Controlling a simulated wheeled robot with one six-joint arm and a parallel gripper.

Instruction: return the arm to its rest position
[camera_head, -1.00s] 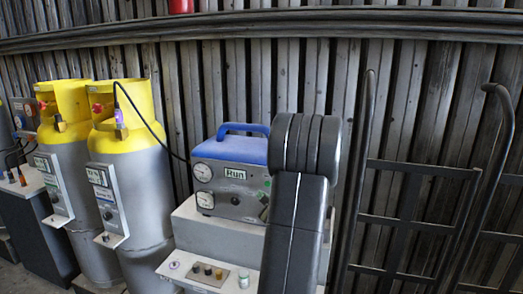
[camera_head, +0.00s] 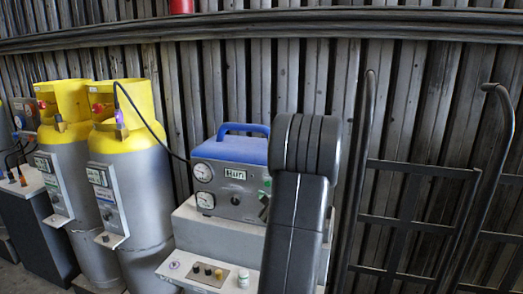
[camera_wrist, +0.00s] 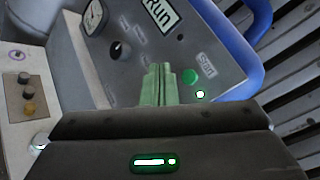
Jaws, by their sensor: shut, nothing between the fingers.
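My gripper (camera_wrist: 158,84) shows in the wrist view with its greenish fingers together and nothing between them. It points at the control panel of the blue-topped machine (camera_wrist: 200,35); I cannot tell whether the fingertips touch it. In the head view my arm (camera_head: 300,200) stands upright in front of the right part of the same machine (camera_head: 230,180).
Two grey cylinders with yellow tops, one of them here (camera_head: 125,180), stand left of the machine. A black hose (camera_head: 150,120) runs from the nearer one to the machine. A ledge with small knobs (camera_head: 208,272) sits below it. Black hand trucks (camera_head: 410,215) stand at the right.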

